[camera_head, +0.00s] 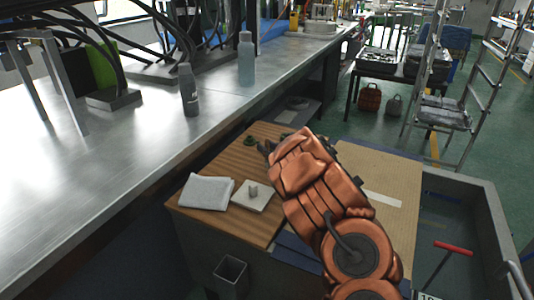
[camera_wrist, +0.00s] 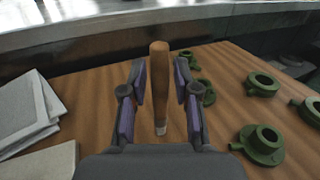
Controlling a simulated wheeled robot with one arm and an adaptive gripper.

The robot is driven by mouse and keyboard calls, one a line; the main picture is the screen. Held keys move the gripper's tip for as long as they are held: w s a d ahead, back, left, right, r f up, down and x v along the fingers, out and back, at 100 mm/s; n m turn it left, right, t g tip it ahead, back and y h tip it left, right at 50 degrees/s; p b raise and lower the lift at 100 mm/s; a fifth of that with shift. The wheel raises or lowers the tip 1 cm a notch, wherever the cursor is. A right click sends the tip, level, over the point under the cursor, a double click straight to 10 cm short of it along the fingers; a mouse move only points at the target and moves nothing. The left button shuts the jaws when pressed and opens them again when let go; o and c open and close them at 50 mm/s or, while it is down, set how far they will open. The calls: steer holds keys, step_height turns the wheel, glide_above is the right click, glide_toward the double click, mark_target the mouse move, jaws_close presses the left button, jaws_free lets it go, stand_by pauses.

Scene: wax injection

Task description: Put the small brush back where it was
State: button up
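The small brush (camera_wrist: 160,85) has a brown wooden handle and a pale short tip. In the wrist view it lies between the two purple-padded fingers of my gripper (camera_wrist: 161,72), tip toward the camera. A narrow gap shows on each side of the handle, so the fingers look open around it and not closed on it. I cannot tell whether the brush rests on the wooden tabletop (camera_wrist: 95,85) or is above it. In the head view my gripper (camera_head: 266,150) is over the tabletop's far part, and the brush is hidden there.
Several green round parts (camera_wrist: 262,143) lie to the right. A folded white cloth (camera_head: 206,192) and a pale square plate (camera_head: 241,203) with a small grey piece lie on the left of the top. A metal bench (camera_head: 150,135) with bottles (camera_head: 246,60) stands beyond.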

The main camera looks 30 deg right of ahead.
jaws_close()
steer(key=shift+r, duration=0.15)
